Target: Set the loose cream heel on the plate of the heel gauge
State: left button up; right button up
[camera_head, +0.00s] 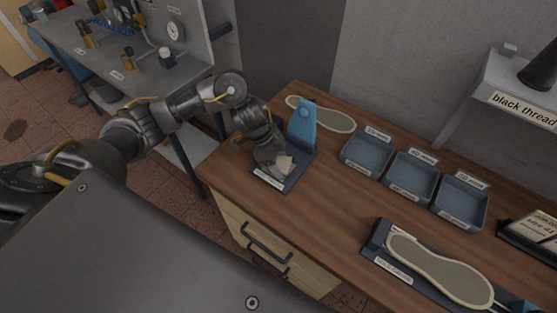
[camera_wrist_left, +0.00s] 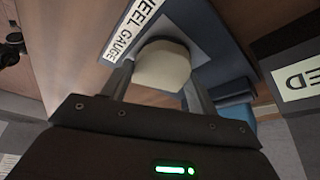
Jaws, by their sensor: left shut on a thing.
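The cream heel (camera_head: 285,163) is between the fingers of my left gripper (camera_head: 277,165), which is shut on it. In the left wrist view the heel (camera_wrist_left: 162,66) shows as a rounded cream block between the two fingers (camera_wrist_left: 158,88). The heel gauge (camera_head: 293,179) is a dark blue-grey base with an upright blue part (camera_head: 302,124), at the left end of the wooden bench. The heel is over the gauge's plate; I cannot tell whether it touches it. The gauge's label (camera_wrist_left: 133,27) shows in the left wrist view. My right gripper is not in view.
Three blue-grey trays (camera_head: 366,155) stand in a row right of the gauge. A sole (camera_head: 320,114) lies behind the gauge. Another sole (camera_head: 438,268) sits on a dark holder at the front right. Bare bench wood (camera_head: 335,215) lies between the gauge and that holder.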

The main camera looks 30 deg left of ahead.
pick_arm(q)
jog(key=o, duration=1.1)
jog(key=shift+f, duration=0.15)
jog(key=shift+c, duration=0.2)
jog(key=shift+r, duration=0.3)
jog(key=v, duration=1.1)
jog(key=shift+a+r, duration=0.2)
jog(key=shift+r, duration=0.15)
